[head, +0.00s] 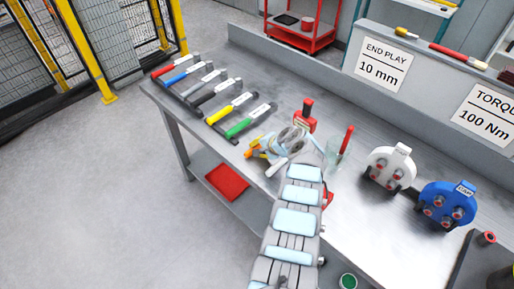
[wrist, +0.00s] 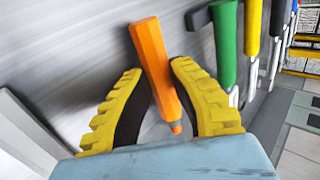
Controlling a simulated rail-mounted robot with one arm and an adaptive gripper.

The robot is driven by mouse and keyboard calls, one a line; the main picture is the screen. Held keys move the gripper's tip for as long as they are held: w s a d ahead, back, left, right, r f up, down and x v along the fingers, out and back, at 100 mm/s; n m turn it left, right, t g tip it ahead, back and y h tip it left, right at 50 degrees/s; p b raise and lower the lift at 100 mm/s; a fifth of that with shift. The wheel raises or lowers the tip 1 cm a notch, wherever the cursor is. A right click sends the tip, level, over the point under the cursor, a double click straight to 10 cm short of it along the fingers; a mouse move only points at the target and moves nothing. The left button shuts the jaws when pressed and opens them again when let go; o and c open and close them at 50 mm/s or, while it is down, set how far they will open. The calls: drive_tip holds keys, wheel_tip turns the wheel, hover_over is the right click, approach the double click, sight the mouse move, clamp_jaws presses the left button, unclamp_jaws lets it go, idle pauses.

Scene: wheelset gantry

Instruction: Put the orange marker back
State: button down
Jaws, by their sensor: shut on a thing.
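The orange marker (wrist: 152,58) is between the two yellow, ridged fingers of my gripper (wrist: 158,70) in the wrist view. In the head view my gripper (head: 262,147) is over the front part of the workbench, just right of the green-handled tool. The marker is hard to tell from the fingers there. A clear cup (head: 334,158) with a red stick-like item (head: 346,139) in it stands on the bench to the right of the gripper.
A row of tools with coloured handles, including a green one (head: 238,128) and a yellow one (head: 219,115), lies left of my gripper. A red-and-black item (head: 305,117) stands behind it. White (head: 388,168) and blue (head: 446,204) hubs stand right. The bench (head: 330,215) is bare before them.

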drive_tip(key=shift+f, duration=0.1)
idle(0.4)
drive_tip(key=c, duration=1)
unclamp_jaws()
drive_tip(key=shift+c, duration=0.2)
drive_tip(key=shift+f, duration=0.1)
drive_tip(key=shift+d, duration=0.1)
drive_tip(key=shift+s+d+r, duration=0.25)
drive_tip(key=shift+d+r, duration=0.05)
drive_tip(key=shift+r, duration=0.05)
drive_tip(key=v, duration=1.1)
drive_tip(key=shift+a+r, duration=0.2)
